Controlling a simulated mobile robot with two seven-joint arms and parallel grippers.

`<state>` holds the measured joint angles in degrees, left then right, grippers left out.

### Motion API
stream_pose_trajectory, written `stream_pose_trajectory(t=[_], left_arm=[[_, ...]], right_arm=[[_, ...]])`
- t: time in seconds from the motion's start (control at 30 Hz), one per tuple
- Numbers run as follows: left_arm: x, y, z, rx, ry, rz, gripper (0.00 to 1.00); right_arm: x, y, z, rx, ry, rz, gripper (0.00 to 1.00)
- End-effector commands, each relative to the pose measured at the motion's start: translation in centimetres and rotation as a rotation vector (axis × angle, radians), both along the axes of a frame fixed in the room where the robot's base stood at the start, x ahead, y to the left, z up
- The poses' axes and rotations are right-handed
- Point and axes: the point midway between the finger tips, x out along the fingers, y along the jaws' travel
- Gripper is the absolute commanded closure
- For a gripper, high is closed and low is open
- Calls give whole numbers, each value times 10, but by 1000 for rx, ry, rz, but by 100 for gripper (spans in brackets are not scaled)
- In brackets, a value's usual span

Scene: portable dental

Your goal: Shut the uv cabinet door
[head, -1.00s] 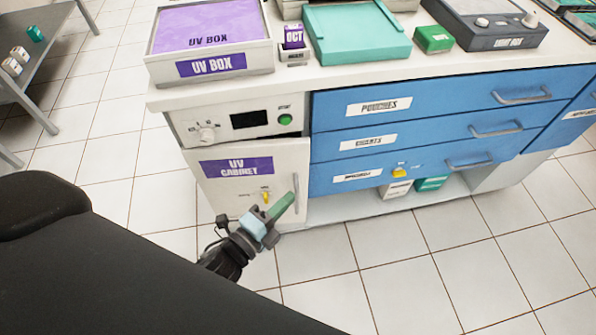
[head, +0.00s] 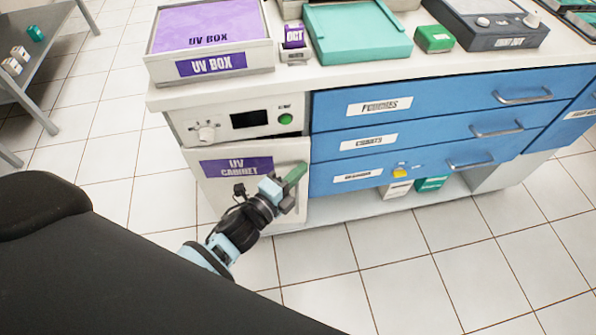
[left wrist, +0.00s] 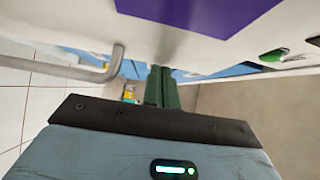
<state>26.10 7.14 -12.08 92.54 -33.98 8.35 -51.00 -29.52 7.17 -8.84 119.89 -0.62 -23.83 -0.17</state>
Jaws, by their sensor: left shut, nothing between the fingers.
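The UV cabinet door (head: 222,190) is a white panel with a purple label, low on the left of the counter unit in the head view. A thin dark gap shows along its top right edge, so it looks slightly ajar. My left gripper (head: 295,174) is shut and empty, its green fingers in front of the door's right edge. The arm hides the lower middle of the door and much of the handle. In the left wrist view the shut fingers (left wrist: 163,86) lie beside the grey handle (left wrist: 98,72); contact cannot be told. My right gripper is not in view.
Above the door is a control panel (head: 247,121) with a knob and green button. Blue drawers (head: 430,107) with bar handles stand to the right. A UV box (head: 210,66) sits on the counter. The tiled floor (head: 420,260) in front is clear.

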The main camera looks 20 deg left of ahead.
Motion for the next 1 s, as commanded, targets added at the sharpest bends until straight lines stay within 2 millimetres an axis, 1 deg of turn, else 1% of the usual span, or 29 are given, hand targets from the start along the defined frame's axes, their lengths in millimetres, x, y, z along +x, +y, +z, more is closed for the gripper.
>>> stream_pose_trajectory(t=[0.07,0.3,0.4,1.0], left_arm=[[3,1,0,1,-1,0,100],[30,12,0,2,-2,0,100],[34,14,0,0,0,1,100],[35,18,2,1,-3,3,100]], right_arm=[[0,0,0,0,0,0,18],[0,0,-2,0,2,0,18],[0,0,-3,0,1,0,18],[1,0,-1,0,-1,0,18]])
